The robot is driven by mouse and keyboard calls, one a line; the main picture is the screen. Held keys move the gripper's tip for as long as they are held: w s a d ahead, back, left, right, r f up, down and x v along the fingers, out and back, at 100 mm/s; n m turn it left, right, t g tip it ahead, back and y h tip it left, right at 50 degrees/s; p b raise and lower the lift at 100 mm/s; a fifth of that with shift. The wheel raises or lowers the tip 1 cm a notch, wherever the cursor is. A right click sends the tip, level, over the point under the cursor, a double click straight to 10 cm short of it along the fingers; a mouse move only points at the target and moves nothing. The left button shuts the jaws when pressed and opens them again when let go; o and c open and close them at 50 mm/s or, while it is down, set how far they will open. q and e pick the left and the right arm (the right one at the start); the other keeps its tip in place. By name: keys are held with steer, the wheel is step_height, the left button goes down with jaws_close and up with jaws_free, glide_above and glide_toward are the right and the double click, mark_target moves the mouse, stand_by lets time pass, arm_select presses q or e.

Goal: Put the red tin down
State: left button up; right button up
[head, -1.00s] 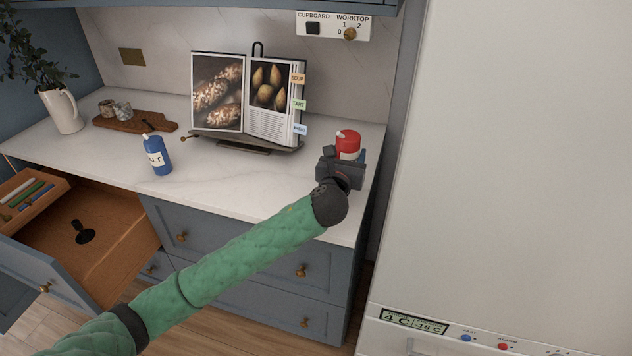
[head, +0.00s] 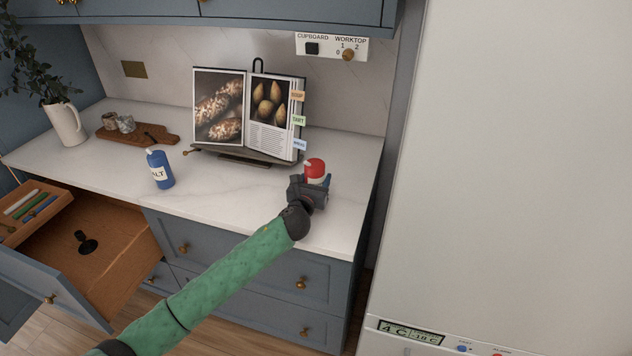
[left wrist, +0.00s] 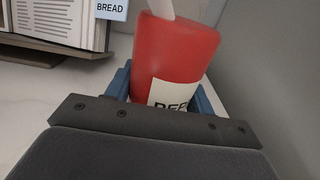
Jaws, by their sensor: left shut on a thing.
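The red tin (head: 314,168) has a white spout on top and shows above my left gripper (head: 314,184) at the right part of the worktop (head: 235,188). My left gripper is shut on the tin. In the left wrist view the red tin (left wrist: 172,58) stands upright or nearly so between the blue fingers, with a white label partly hidden by the gripper body. The tin's base is hidden, so I cannot tell whether it touches the worktop. My right gripper is not in view.
A cookbook on a stand (head: 248,112) is behind the gripper. A blue salt tin (head: 160,170) stands to the left, near a wooden board (head: 138,133) and a white jug (head: 66,124). An open drawer (head: 100,248) is at lower left. A white fridge (head: 510,180) is at right.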

arm_select(q)
steer(key=shift+f, duration=0.85)
steer(key=shift+f, duration=0.15)
steer(key=o, duration=1.1)
